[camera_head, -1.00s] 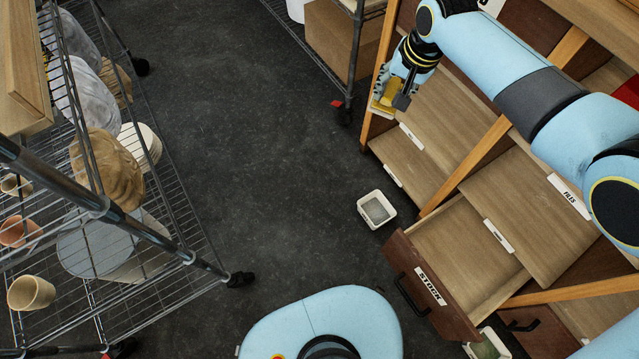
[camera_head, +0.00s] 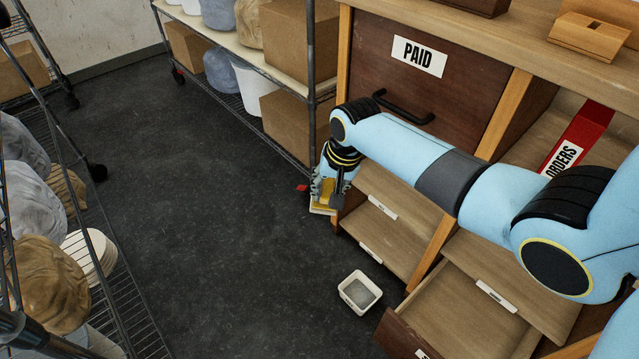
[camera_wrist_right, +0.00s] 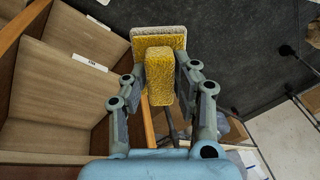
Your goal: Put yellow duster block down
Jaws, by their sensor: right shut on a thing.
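The yellow duster block (camera_head: 323,199) is in my right gripper (camera_head: 334,186), at the left front edge of the wooden cabinet in the head view. In the right wrist view the block's yellow grip (camera_wrist_right: 160,80) sits between the two fingers of my right gripper (camera_wrist_right: 160,72). A wider yellow pad with a pale edge (camera_wrist_right: 158,38) lies at the far end, beyond the fingertips. The block is held above the dark floor; the exact height cannot be told. My left gripper is not in view.
The cabinet holds a PAID drawer (camera_head: 420,56), open sloping compartments (camera_head: 380,228) and a red ORDERS divider (camera_head: 578,138). A small white bin (camera_head: 360,292) stands on the floor. Wire shelves (camera_head: 240,95) stand behind and at left. The floor (camera_head: 200,240) between is clear.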

